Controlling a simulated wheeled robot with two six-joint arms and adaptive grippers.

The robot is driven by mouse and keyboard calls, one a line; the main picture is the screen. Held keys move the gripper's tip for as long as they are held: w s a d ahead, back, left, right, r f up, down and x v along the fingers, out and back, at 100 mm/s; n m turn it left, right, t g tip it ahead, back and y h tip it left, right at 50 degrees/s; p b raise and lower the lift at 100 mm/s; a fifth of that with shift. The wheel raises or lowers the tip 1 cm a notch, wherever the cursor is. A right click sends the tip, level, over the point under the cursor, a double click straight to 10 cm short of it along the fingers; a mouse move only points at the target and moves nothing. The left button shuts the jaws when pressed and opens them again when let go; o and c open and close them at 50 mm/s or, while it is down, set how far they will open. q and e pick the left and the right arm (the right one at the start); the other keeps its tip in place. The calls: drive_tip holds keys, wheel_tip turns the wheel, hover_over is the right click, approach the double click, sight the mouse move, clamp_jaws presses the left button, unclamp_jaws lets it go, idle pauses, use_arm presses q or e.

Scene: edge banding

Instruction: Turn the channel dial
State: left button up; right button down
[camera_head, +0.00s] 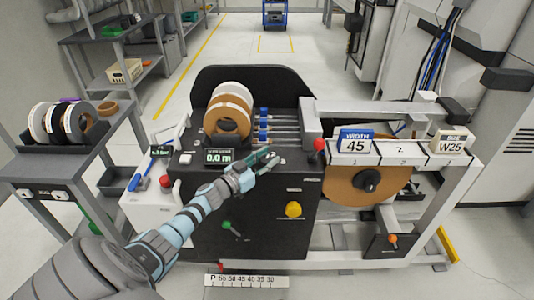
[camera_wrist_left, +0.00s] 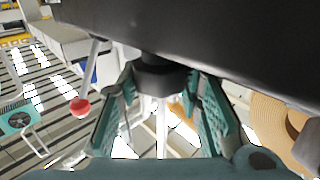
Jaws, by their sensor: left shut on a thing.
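My left gripper (camera_head: 264,160) reaches in from the left to the top of the black banding machine (camera_head: 265,205), just right of a small display reading 0.0 m (camera_head: 219,156). In the left wrist view, a dark round knob, which looks like the channel dial (camera_wrist_left: 160,80), sits between the two teal-padded fingers of the left gripper (camera_wrist_left: 160,92). The fingers are shut on it. The knob joins a black panel above it in that view. In the head view the gripper hides the dial, so I cannot read its setting. My right gripper is not in view.
A red-balled lever (camera_head: 319,146) stands right of the gripper. White and brown tape rolls (camera_head: 230,108) stand behind it. A yellow knob (camera_head: 293,209) and a green-tipped lever (camera_head: 229,226) are on the machine's front.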

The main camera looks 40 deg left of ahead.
use_arm(q)
drive_tip(key=shift+h, duration=0.4)
drive_tip(key=o, duration=1.1)
drive_tip(key=s, duration=0.4)
drive_tip(key=s+a, duration=0.1)
drive_tip(key=s, duration=0.7)
drive_tip(key=shift+a, duration=0.35)
